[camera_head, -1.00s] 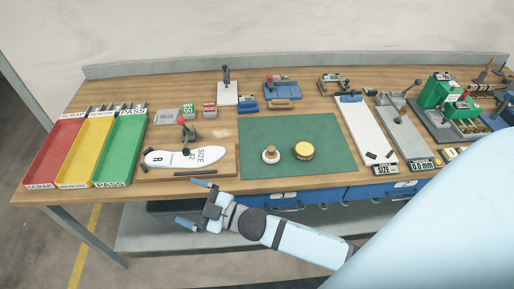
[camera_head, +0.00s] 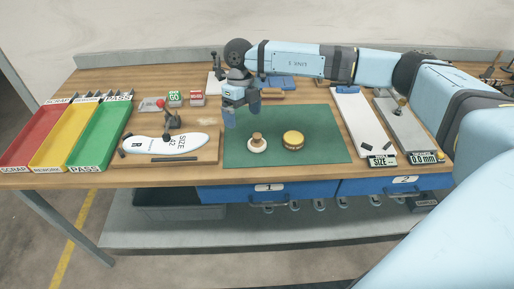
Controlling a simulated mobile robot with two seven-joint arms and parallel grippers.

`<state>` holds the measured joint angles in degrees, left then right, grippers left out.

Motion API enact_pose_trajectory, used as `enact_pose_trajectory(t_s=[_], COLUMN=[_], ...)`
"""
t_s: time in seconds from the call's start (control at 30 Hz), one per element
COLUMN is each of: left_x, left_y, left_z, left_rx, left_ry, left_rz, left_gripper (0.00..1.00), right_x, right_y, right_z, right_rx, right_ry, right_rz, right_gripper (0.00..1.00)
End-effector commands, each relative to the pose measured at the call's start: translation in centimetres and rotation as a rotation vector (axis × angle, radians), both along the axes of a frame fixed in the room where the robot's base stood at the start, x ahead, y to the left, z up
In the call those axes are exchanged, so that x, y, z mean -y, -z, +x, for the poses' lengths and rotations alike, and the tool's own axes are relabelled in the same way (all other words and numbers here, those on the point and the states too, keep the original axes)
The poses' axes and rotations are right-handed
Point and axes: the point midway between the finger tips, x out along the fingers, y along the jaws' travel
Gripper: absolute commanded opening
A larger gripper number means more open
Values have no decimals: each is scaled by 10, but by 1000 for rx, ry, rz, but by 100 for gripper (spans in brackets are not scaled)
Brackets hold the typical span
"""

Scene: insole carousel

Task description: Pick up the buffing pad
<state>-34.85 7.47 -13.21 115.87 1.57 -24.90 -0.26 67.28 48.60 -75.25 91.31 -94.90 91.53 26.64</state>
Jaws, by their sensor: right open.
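A white round pad with a wooden knob (camera_head: 257,144), which looks like the buffing pad, sits upright on the green mat (camera_head: 325,151). A yellow round piece with a darker band (camera_head: 293,140) sits just right of it, apart from it. My right gripper (camera_head: 241,112) is open and empty, fingers pointing down over the mat's back left part. It is behind and slightly left of the knobbed pad in the picture, and appears not to touch it. My left gripper is not in view.
Red, yellow and green trays (camera_head: 107,139) stand at the far left. A white measuring board (camera_head: 356,118) lies right of the mat. The mat's front is clear.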

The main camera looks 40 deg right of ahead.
Motion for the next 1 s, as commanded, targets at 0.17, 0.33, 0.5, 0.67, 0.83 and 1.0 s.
enact_pose_trajectory(t_s=[0.17,0.33,0.5,0.67,0.83,1.0], left_x=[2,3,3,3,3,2], left_y=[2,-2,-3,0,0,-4], left_z=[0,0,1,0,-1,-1], left_rx=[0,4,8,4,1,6], left_ry=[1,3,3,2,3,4], left_rz=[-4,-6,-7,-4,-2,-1], left_gripper=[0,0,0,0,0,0], right_x=[34,38,38,38,39,41], right_y=[-10,17,49,66,78,103], right_z=[8,3,-1,-4,-6,-12], right_rx=[15,11,14,15,15,15], right_ry=[33,34,33,33,32,32], right_rz=[-122,-131,-128,-127,-126,-126], right_gripper=[95,95,95,95,95,95])
